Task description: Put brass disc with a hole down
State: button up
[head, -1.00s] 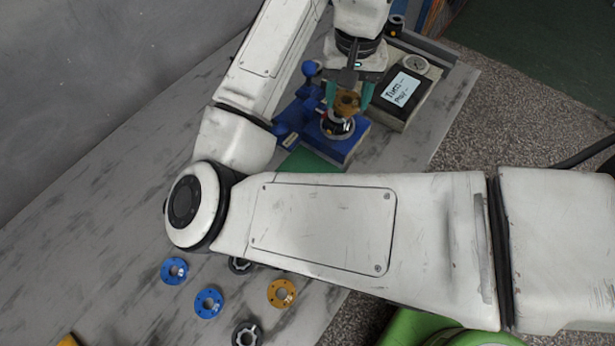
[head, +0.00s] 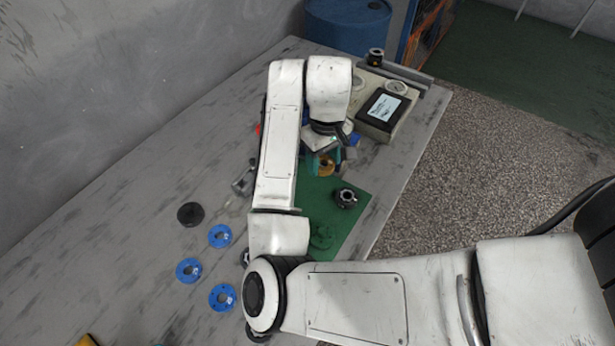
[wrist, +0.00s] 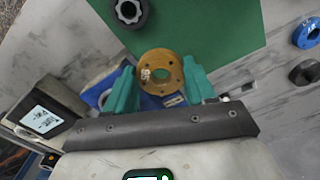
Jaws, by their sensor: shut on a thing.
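My gripper (wrist: 160,90) is shut on the brass disc with a hole (wrist: 174,66), its teal fingers on either side of the disc. In the head view my gripper (head: 325,160) and the brass disc (head: 326,168) are near the far edge of the green mat (head: 322,193), partly hidden by my wrist. In the wrist view the disc overlaps the near edge of the green mat (wrist: 205,25). The blue fixture (wrist: 98,95) shows below and behind the disc and is mostly hidden. I cannot tell how high the disc is held.
A dark ring-shaped part (head: 346,197) stands on the mat. Several blue discs, one of them here (head: 220,236), and a black disc (head: 190,214) lie left of my arm. A box with a screen (head: 385,108) stands at the back right. The mat's right part looks clear.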

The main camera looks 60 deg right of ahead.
send_over(307, 180)
notch_tip(307, 180, down, 6)
jog(key=shift+s+r, duration=0.1)
jog(key=shift+r, duration=0.05)
jog(key=shift+d+f+p, duration=0.1)
jog(key=shift+f+p, duration=0.25)
jog(key=shift+f, duration=1.3)
jog(key=shift+f, duration=0.15)
jog(key=o, duration=1.2)
notch_tip(307, 180, up, 12)
jog(key=shift+r, duration=0.2)
